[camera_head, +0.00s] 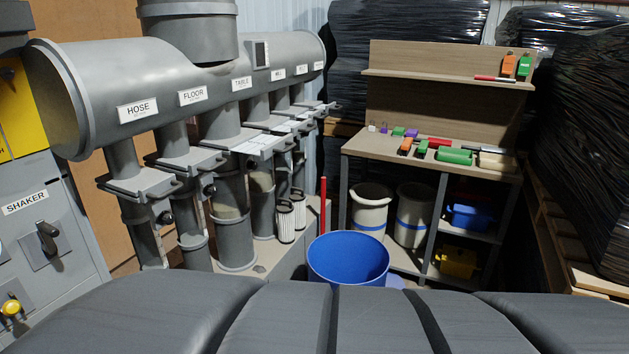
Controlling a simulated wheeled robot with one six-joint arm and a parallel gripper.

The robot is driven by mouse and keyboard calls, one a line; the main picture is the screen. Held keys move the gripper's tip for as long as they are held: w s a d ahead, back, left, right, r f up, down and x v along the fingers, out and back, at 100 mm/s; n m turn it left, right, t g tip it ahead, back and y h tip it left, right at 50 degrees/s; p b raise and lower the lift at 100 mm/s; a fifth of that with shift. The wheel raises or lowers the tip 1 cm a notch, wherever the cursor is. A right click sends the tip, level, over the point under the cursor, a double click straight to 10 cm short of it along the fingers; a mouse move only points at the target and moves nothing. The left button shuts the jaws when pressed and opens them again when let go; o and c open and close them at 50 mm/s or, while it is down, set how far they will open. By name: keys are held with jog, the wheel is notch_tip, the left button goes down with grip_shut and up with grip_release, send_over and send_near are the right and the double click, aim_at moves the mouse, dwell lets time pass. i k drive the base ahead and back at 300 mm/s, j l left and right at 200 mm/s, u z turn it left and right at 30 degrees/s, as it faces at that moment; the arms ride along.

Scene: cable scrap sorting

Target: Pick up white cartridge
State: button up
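Two white, pleated, upright cylinders with dark tops look like the white cartridges. The nearer white cartridge (286,224) stands in the middle of the camera_head view, right of the grey vertical pipes. The other white cartridge (299,208) stands just behind it to the right, partly covered by it. Both appear to rest on a low grey ledge (313,222). My gripper is not in view, so its distance from them and its state do not show.
A blue bin (348,256) stands in front, right of the cartridges, near a red upright rod (323,204). Grey ducts (100,85) with gates fill the left. A wooden workbench (365,146) with tools and buckets stands behind right. Dark wrapped stacks (592,120) bound the right side.

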aim_at(285, 214)
jog(key=u, duration=3.05)
jog(key=z, duration=2.65)
jog(key=i+l, duration=0.75)
jog(key=l, duration=0.25)
jog(key=i+l, duration=0.4)
jog(key=l, duration=0.1)
